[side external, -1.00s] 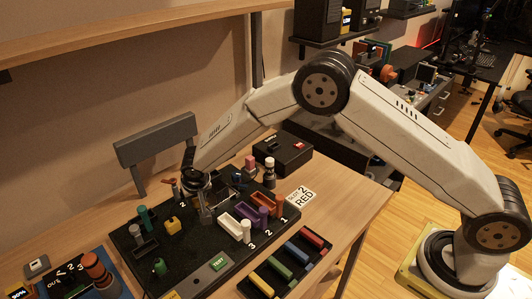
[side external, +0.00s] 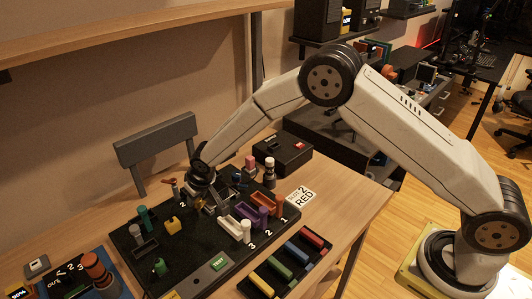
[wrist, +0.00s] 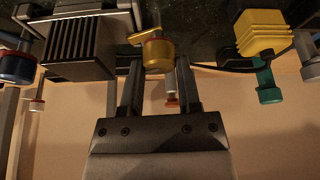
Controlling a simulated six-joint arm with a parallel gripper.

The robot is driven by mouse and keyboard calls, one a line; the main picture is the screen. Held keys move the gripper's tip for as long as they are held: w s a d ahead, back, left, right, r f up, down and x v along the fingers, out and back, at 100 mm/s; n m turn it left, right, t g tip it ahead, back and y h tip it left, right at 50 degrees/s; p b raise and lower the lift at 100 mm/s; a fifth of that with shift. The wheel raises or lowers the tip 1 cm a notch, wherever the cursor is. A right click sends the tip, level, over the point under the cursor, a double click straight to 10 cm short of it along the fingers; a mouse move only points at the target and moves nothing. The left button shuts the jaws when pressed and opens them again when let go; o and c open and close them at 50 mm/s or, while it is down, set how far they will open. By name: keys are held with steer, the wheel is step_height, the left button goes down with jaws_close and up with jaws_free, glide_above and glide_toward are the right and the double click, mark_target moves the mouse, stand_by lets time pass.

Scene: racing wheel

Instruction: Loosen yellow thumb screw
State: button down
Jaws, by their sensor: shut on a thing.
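The yellow thumb screw (wrist: 157,54) is a small brass-coloured knob with a flat wing, at the top centre of the wrist view. My gripper (wrist: 157,68) has one finger on each side of it and is shut on it. In the side view my gripper (side external: 210,208) is down at the middle of the black board (side external: 198,252). The screw cannot be made out there, as my gripper and nearby parts crowd it.
A finned black block (wrist: 76,46) stands close to the left finger in the wrist view. A yellow ribbed block (wrist: 260,32) and a teal knob (wrist: 268,88) are on the right. White, purple and orange holders (side external: 236,226) stand just right of my gripper in the side view.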

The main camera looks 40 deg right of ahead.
steer(key=shift+d+n+g+y, duration=0.15)
steer(key=shift+n+y, duration=0.3)
steer(key=shift+n, duration=0.7)
steer(key=shift+a+n+g+y, duration=0.15)
steer(key=shift+n+y, duration=0.3)
steer(key=shift+n, duration=0.7)
steer(key=shift+d+n+g+y, duration=0.1)
steer(key=shift+n+g+y, duration=0.25)
steer(key=shift+n, duration=0.9)
steer(key=shift+d+n+g+y, duration=0.15)
steer(key=shift+n+y, duration=0.3)
steer(key=shift+n, duration=0.8)
steer(key=n+g, duration=0.1)
steer(key=n, duration=0.1)
steer(key=n+g, duration=0.1)
steer(key=n, duration=0.2)
steer(key=shift+w+y, duration=0.1)
steer(key=shift+y, duration=0.3)
steer(key=n+g, duration=0.1)
steer(key=n, duration=0.3)
steer(key=shift+n+g, duration=0.3)
steer(key=shift+g, duration=0.1)
steer(key=shift+w, duration=0.1)
steer(key=shift+c, duration=1.5)
jaws_free()
